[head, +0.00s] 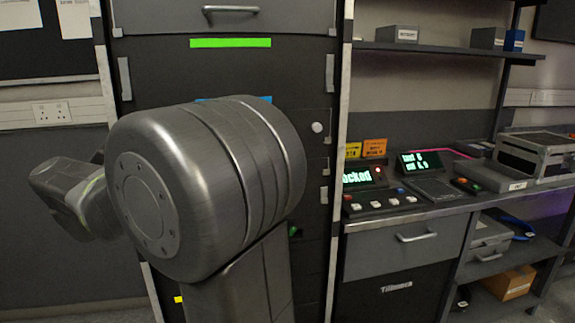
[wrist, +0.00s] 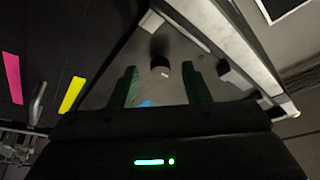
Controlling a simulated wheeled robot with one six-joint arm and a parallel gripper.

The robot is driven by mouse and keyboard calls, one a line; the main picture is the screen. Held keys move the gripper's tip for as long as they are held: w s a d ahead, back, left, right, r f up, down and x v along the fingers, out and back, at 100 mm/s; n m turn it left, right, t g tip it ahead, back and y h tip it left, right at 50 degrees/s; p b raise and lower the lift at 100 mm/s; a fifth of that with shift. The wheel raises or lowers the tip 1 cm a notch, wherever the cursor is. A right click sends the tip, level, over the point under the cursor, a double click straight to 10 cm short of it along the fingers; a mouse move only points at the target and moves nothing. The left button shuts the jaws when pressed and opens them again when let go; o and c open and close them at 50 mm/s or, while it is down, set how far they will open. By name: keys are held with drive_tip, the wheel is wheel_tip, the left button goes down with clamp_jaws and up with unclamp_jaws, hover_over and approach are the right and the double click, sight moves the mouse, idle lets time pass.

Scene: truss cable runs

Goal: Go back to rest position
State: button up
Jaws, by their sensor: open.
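My gripper (wrist: 162,87) shows in the wrist view. Its two dark green fingers stand apart with nothing held between them. A dark round knob (wrist: 160,66) on the cabinet panel appears beyond the fingertips; I cannot tell the exact gap. In the head view my arm fills the centre and left, and the gripper itself is hidden there. The tall dark cabinet (head: 225,72) stands behind my arm, with a green strip (head: 230,43) near its top and a white knob (head: 317,127) at its right side. My arm hides much of the cabinet front.
To the right, a bench (head: 420,213) carries a control box with a lit display (head: 358,176), a second display (head: 421,161) and a metal case (head: 537,153). A shelf (head: 440,49) hangs above. Pink (wrist: 12,77) and yellow strips (wrist: 72,94) show in the wrist view.

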drive_tip(key=shift+w+r, duration=0.2)
drive_tip(key=shift+w, duration=0.3)
drive_tip(key=d+v, duration=0.1)
drive_tip(key=v, duration=1.2)
drive_tip(key=w+r+n+g+y+p, duration=0.1)
drive_tip(key=w+n+y, duration=0.4)
drive_tip(key=n, duration=0.7)
drive_tip(key=w+r+n+g+y+p, duration=0.1)
drive_tip(key=w+n+y+p, duration=0.3)
drive_tip(key=n, duration=0.8)
drive_tip(key=w+r+y, duration=0.1)
drive_tip(key=w+y, duration=0.1)
drive_tip(key=w, duration=0.1)
drive_tip(key=shift+w+d+n, duration=0.3)
drive_tip(key=shift+w+d, duration=0.05)
drive_tip(key=shift+w, duration=0.05)
